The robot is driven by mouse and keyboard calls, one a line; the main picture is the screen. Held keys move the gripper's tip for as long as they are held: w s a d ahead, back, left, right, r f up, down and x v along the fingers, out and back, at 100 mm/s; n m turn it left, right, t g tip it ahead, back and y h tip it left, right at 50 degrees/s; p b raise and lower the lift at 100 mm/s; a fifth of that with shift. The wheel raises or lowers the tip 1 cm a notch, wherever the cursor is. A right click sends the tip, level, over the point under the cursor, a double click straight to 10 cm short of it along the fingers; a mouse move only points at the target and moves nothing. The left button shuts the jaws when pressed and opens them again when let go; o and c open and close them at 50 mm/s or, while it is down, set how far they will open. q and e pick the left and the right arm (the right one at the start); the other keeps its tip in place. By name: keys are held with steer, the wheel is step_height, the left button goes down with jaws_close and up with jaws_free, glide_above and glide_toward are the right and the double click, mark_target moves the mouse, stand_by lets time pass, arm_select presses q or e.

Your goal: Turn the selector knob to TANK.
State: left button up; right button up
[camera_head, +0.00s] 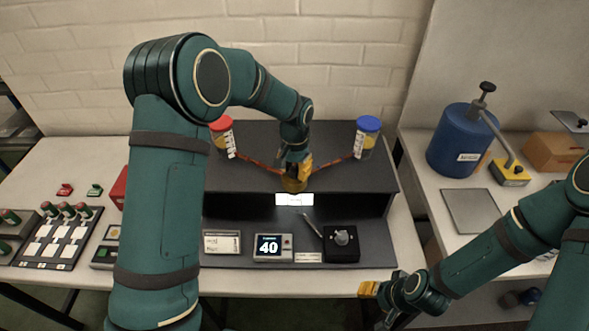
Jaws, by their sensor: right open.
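The likely selector knob (341,237) is a grey knob on a square black block at the right front of the dark console (380,208). Its markings, including TANK, are too small to read, so I cannot tell where it points. My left gripper (296,174) is at the middle of the console top, over a brass-coloured fitting (294,185) where two reddish pipes meet. Whether it grips that fitting is unclear. My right gripper (369,289) is open and empty, in front of and below the knob, near the table's front edge.
A red-capped jar (221,135) and a blue-capped jar (366,136) stand on the console top. A blue cylinder (459,142) stands on the right table.

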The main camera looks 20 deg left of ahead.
mark_target(295, 169)
arm_select(q)
steer(key=o, duration=0.3)
step_height(295, 169, up, 12)
stand_by(0.6)
stand_by(0.3)
